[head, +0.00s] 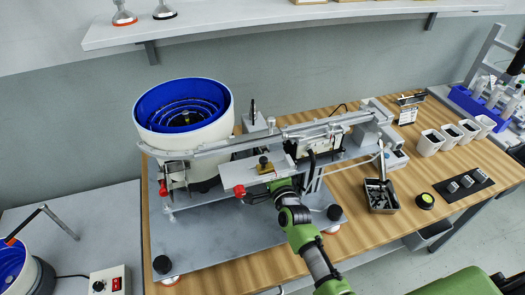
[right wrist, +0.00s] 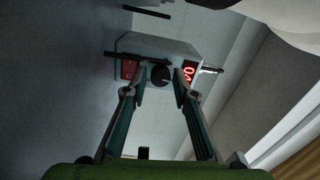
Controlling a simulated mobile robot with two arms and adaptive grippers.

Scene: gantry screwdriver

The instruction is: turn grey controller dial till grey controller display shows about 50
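The grey controller (right wrist: 158,58) shows in the right wrist view with a red switch (right wrist: 129,69), a round black dial (right wrist: 160,75) and a lit red display (right wrist: 189,72). The display appears turned on its side and seems to read 40, but the small digits are hard to be sure of. My right gripper (right wrist: 161,78) is open, one finger on each side of the dial, with a small gap visible on both sides. In the head view my right gripper (head: 280,184) is at the gantry machine's front, its fingertips and this controller hidden. My left gripper is not in view.
A blue-lined bowl feeder (head: 150,140) and a rail (head: 240,143) stand close around my right arm. Another controller box (head: 110,279) sits at the lower left. White cups (head: 430,143) and a parts bin (head: 381,200) are at the right.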

